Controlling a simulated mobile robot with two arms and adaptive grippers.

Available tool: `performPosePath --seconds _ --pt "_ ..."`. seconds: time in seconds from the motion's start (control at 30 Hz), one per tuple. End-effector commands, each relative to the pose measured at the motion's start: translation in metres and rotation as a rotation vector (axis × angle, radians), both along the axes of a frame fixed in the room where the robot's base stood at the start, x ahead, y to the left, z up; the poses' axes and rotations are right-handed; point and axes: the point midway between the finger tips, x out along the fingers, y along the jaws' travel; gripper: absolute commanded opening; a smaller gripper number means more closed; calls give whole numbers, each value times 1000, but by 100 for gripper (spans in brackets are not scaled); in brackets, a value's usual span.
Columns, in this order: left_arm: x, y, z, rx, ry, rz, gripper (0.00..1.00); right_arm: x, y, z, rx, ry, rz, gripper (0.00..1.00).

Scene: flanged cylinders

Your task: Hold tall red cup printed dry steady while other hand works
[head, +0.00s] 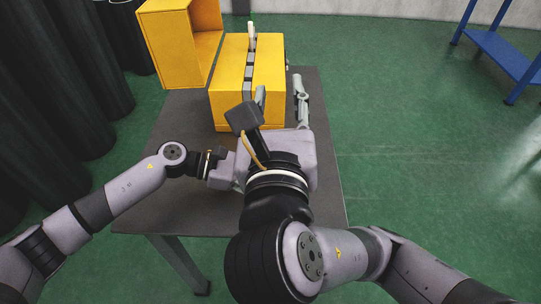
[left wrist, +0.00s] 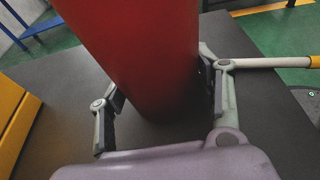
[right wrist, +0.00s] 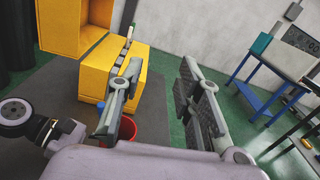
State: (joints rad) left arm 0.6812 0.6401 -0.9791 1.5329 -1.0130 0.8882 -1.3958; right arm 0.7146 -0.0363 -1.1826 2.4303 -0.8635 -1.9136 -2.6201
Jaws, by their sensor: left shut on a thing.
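The tall red cup (left wrist: 135,50) stands between the two fingers of my left gripper (left wrist: 160,88) in the left wrist view. The gripper is shut on its lower part, near the dark table. No print shows on the side in view. In the right wrist view only a small part of the red cup (right wrist: 127,129) shows, behind a finger of my right gripper (right wrist: 162,75). That gripper is open and empty, with its fingers wide apart. In the head view my right gripper (head: 281,98) hides the cup and the left fingers.
A yellow box (head: 226,98) with a segmented grey strip across it stands on the grey table (head: 180,127). An open yellow box (head: 212,47) is behind left. A pale rod (left wrist: 268,62) lies beside the left gripper. Blue-framed furniture (head: 510,60) stands far right.

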Motion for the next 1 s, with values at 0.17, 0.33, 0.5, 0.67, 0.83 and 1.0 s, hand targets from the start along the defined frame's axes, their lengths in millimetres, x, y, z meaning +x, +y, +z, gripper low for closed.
performPosePath --seconds 0.17,0.33,0.5,0.67,0.83,1.0 --pt "0 0 -1 1 1 0 44 0 0 0 0 0 0 32" --pt "0 0 -1 1 1 0 44 0 0 0 0 0 0 32" --pt "0 0 -1 1 1 0 44 0 0 0 0 0 0 31" --pt "0 0 -1 1 1 0 44 0 0 0 2 0 -1 20" --pt "0 0 -1 1 1 0 44 5 -7 -11 76 1 -33 18" --pt "0 0 -1 1 1 0 44 13 -27 -39 287 -23 -117 18"
